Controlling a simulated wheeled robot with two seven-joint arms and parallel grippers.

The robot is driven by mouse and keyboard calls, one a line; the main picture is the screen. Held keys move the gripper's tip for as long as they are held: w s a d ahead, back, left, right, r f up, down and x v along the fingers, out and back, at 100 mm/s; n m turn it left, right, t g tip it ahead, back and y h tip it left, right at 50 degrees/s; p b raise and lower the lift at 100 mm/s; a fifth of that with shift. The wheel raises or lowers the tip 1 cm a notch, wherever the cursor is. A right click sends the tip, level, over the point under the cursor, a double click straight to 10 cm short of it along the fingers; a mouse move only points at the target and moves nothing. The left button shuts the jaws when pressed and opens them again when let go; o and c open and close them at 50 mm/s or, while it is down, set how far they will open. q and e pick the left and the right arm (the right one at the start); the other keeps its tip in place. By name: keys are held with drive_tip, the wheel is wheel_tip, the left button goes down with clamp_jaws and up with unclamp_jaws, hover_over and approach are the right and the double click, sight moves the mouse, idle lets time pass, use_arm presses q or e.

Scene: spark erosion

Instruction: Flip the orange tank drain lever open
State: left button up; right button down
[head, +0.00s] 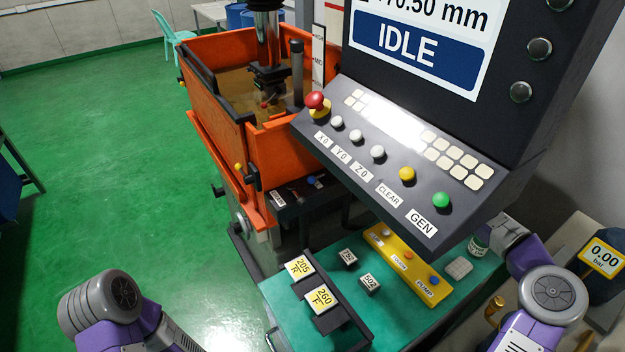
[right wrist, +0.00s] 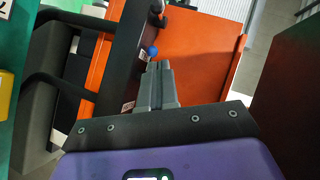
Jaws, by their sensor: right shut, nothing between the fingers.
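The orange tank (head: 235,135) stands at the back centre in the head view, and its orange wall (right wrist: 200,60) fills the upper middle of the right wrist view. A dark bar with white labels runs along the tank's lower front. A small blue ball knob (right wrist: 152,51) stands out from this bar; it also shows in the head view (head: 312,180). I cannot tell which part is the drain lever. My right gripper (right wrist: 158,68) is shut and empty, its tips close to the blue knob; contact is unclear. The console hides it in the head view. My left gripper is out of view.
The control console (head: 400,170) overhangs the middle right. Below it, a green-topped table (head: 385,305) holds a yellow button strip (head: 405,262), small labelled blocks and a dark rack with two yellow-labelled pieces. Green floor (head: 100,180) on the left is open.

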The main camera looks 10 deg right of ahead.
approach(296, 194)
drive_tip(key=w+a+f, duration=0.1)
drive_tip(key=w, duration=0.1)
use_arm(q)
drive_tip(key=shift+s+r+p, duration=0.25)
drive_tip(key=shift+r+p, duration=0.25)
use_arm(e)
drive_tip(key=shift+a+f, duration=0.45)
drive_tip(key=shift+a, duration=0.4)
